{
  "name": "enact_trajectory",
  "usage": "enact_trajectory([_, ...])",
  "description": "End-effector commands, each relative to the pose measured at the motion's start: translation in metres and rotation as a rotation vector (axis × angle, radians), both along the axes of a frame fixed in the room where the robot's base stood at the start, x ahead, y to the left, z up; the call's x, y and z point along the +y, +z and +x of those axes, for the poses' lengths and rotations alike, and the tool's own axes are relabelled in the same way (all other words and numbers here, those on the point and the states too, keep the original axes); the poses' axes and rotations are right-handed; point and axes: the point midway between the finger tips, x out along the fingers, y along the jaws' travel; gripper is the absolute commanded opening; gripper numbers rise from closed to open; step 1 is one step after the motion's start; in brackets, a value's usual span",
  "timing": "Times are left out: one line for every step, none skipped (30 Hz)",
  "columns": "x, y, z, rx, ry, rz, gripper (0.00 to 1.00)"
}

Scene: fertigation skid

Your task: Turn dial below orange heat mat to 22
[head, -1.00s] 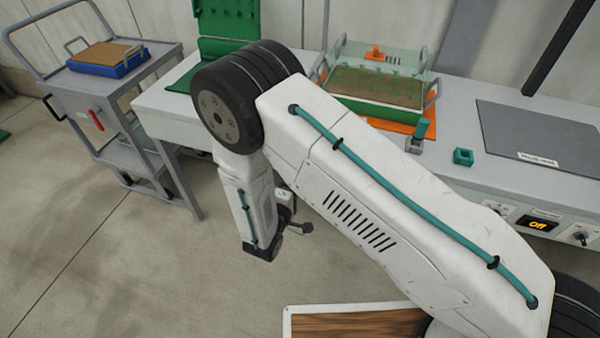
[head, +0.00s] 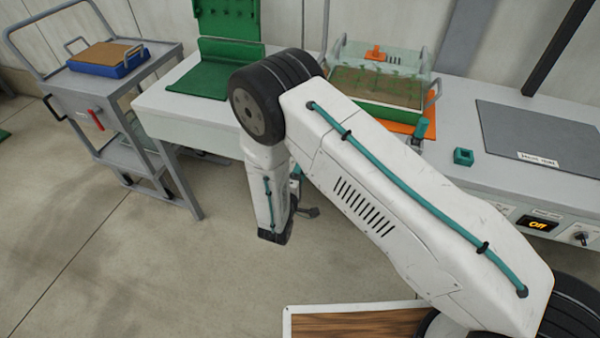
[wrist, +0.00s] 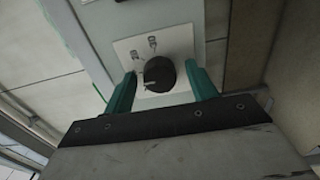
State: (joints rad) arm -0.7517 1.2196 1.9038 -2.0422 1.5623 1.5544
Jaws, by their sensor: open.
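The orange heat mat (head: 396,126) lies on the bench under a clear-lidded seedling tray in the head view. The panel below it is hidden behind my arm. The pointer points left in that picture. My gripper (wrist: 159,70) is open, with one teal finger on each side of the dial. A gap shows on both sides, and I cannot tell how deep the fingers reach. In the head view the gripper is mostly hidden behind my arm.
The seedling tray (head: 375,112) stands on the mat. Right of it are a small teal block (head: 463,157) and a grey mat (head: 540,135). A grey cart (head: 98,95) stands at left; floor before the bench is open.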

Motion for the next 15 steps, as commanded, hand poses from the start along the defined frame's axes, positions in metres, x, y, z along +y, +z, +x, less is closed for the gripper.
enact_trajectory([0.0001, 0.0, -0.0001, 0.0, 0.0, 0.0, 0.57])
enact_trajectory([0.0001, 0.0001, -0.0002, 0.0, 0.0, 0.0, 0.57])
enact_trajectory([0.0002, 0.0001, -0.0002, 0.0, 0.0, 0.0, 0.46])
enact_trajectory([0.0002, 0.0001, -0.0002, 0.0, 0.0, 0.0, 0.38])
enact_trajectory([0.0002, 0.0001, -0.0002, 0.0, 0.0, 0.0, 0.29])
enact_trajectory([0.0002, 0.0001, -0.0002, 0.0, 0.0, 0.0, 0.18])
enact_trajectory([0.0002, 0.0001, -0.0002, 0.0, 0.0, 0.0, 0.12])
enact_trajectory([0.0002, 0.0001, -0.0002, 0.0, 0.0, 0.0, 0.12])
enact_trajectory([0.0001, 0.0001, -0.0003, 0.0, 0.0, 0.0, 0.12])
enact_trajectory([0.0002, 0.0001, -0.0002, 0.0, 0.0, 0.0, 0.12])
enact_trajectory([0.0001, 0.0001, -0.0004, 0.0, 0.0, -0.001, 0.12])
enact_trajectory([0.0001, 0.0, -0.0004, 0.001, 0.0, -0.002, 0.12])
enact_trajectory([0.0001, 0.0, -0.0004, 0.002, 0.0, -0.005, 0.12])
enact_trajectory([0.0001, 0.0, -0.0004, 0.003, 0.0, -0.008, 0.12])
enact_trajectory([0.0001, 0.0, -0.0004, 0.005, 0.0, -0.013, 0.13])
